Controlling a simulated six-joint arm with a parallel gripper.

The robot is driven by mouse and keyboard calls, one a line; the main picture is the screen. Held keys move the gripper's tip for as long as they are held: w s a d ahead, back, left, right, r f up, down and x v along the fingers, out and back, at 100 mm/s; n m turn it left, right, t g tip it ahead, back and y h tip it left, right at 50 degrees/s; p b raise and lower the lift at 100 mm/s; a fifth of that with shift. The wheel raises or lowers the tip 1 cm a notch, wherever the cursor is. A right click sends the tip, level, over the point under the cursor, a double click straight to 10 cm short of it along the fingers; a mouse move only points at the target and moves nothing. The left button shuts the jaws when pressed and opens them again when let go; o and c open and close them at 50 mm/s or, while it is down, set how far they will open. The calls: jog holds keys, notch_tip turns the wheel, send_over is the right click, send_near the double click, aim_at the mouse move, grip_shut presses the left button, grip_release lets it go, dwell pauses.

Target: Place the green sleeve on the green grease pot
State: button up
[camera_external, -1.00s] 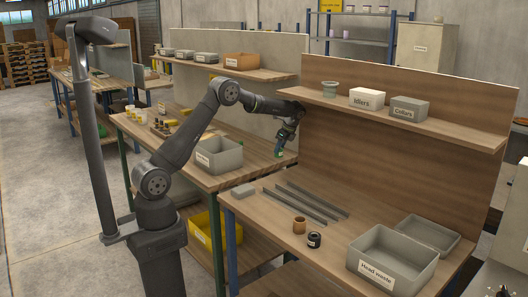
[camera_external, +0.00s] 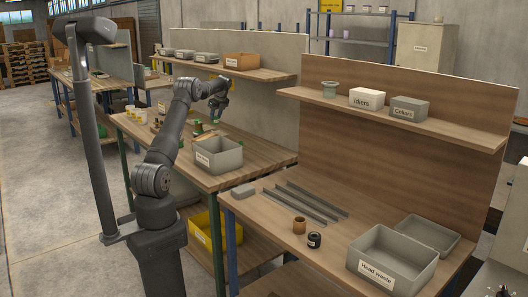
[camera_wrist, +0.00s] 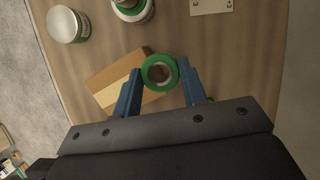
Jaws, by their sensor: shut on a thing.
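My gripper (camera_wrist: 160,74) is shut on the green sleeve (camera_wrist: 172,79), a ring with a round middle showing brown and grey, held between two blue fingertips. In the outside view my gripper (camera_external: 217,115) is above the far bench, behind the grey bin. A round pot with a pale lid and green side (camera_wrist: 67,25) stands at the upper left of the wrist view. A second round item with green and white rings (camera_wrist: 131,10) is cut off at the top edge. I cannot tell which of these is the green grease pot. The sleeve is apart from both.
A tan cardboard-like block (camera_wrist: 112,83) lies below and left of the sleeve. A pale plate with holes (camera_wrist: 212,5) is at the top. A labelled grey bin (camera_external: 218,154) stands on the far bench; bare wood lies to its right.

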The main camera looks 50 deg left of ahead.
jog(key=s+a+r+m+t, duration=0.1)
jog(key=s+a+r+m, duration=0.25)
jog(key=a+r, duration=0.65)
send_over(189, 115)
jog(key=shift+n, duration=0.25)
jog(key=shift+a+f, duration=0.1)
jog(key=shift+f, duration=4.2)
jog(key=shift+f, duration=0.15)
jog(key=o, duration=1)
jog(key=v, duration=1.2)
